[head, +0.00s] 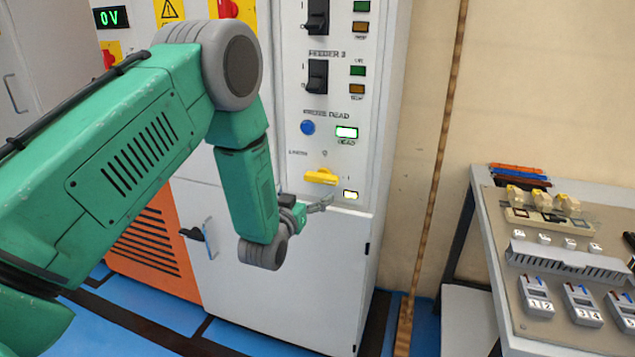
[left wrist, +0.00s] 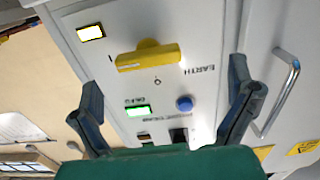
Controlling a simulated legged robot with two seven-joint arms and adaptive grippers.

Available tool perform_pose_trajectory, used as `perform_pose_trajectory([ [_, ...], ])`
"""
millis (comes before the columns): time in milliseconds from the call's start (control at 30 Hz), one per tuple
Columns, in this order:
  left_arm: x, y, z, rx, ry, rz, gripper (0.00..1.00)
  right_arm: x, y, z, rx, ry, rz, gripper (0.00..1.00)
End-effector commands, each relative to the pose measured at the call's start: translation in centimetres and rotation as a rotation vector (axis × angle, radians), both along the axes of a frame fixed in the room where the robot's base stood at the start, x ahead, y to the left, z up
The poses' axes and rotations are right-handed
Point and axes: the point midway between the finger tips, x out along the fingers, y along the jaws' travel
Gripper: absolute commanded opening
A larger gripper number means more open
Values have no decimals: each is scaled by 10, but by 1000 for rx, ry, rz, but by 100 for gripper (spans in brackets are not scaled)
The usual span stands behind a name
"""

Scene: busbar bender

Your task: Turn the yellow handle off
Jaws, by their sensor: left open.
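The yellow handle (head: 320,176) is a short bar on the lower part of the grey panel. It lies roughly level, with a small round mark above it. In the left wrist view the handle (left wrist: 148,57) appears upside down, beside the word EARTH, one end toward a small line mark. My left gripper (head: 313,206) is just below and in front of the handle. In the left wrist view its fingers (left wrist: 165,82) are spread wide, with the handle showing beyond and between them. No contact with the handle shows. My right gripper is not in view.
A blue button (head: 307,128) and a lit green DEAD lamp (head: 346,132) sit above the handle. A lit lamp (head: 350,195) is at its lower right. A cabinet door handle (head: 209,238) is left of my arm. A bench (head: 497,240) with parts stands right.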

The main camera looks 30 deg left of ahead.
Motion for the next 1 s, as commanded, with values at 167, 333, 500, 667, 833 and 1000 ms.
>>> perform_pose_trajectory([
  [167,38,-2,4,10,-3,-4,98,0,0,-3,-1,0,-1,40],
  [333,63,5,3,9,0,-4,98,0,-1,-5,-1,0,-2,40],
  [500,75,14,0,3,1,-4,98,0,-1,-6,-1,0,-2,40],
  [667,77,17,-1,-1,3,-4,98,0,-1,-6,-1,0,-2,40],
  [833,76,14,1,4,3,-3,93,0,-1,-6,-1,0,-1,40],
  [1000,76,11,4,9,1,0,52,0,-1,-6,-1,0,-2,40],
])
